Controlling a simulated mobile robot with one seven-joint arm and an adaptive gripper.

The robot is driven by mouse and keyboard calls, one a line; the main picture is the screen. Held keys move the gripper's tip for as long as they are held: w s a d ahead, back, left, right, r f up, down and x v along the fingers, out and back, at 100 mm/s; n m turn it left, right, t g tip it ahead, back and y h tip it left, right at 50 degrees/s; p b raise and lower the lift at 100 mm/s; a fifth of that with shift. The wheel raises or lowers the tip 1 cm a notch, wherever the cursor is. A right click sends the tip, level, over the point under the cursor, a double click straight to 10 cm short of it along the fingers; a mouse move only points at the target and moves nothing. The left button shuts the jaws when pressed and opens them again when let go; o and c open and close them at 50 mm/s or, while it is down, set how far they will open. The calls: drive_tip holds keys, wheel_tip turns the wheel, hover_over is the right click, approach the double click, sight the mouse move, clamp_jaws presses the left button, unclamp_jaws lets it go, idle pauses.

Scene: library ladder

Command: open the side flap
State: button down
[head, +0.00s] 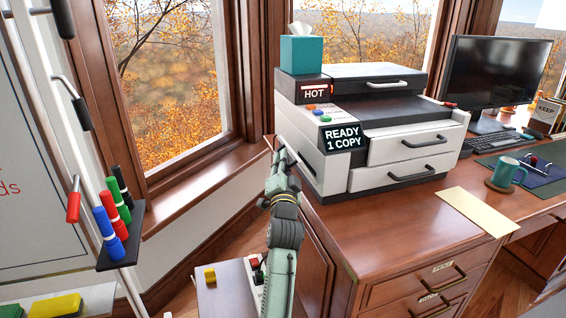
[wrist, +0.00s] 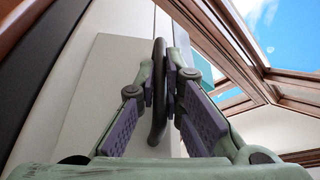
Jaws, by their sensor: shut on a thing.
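The side flap is on the left side of the white and black printer (head: 375,125). In the wrist view it is a pale grey panel (wrist: 95,95) with a dark upright bar handle (wrist: 158,125). My gripper (wrist: 162,78) is shut on this handle, with a purple-padded finger on each side of it. In the head view my gripper (head: 281,150) is at the printer's left side, and my arm and the printer body hide most of the flap. I cannot tell how far the flap stands from the printer body.
The printer stands on a wooden desk (head: 400,215), with a teal tissue box (head: 301,54) on top. A window sill (head: 205,185) and a marker rack (head: 125,235) are to the left. A low cabinet with a yellow block (head: 210,274) is below my arm.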

wheel_tip(320, 180, down, 8)
drive_tip(key=n+y+b, duration=0.6)
drive_tip(key=n+b, duration=0.7)
drive_tip(key=b, duration=0.8)
drive_tip(key=shift+s+a+r+t+b, duration=0.2)
drive_tip(key=shift+a+t+b, duration=0.1)
drive_tip(key=shift+a+b, duration=0.15)
drive_tip(key=shift+d+f, duration=0.1)
drive_tip(key=c, duration=1.7)
unclamp_jaws()
drive_tip(key=v, duration=0.7)
drive_tip(key=shift+s, duration=0.15)
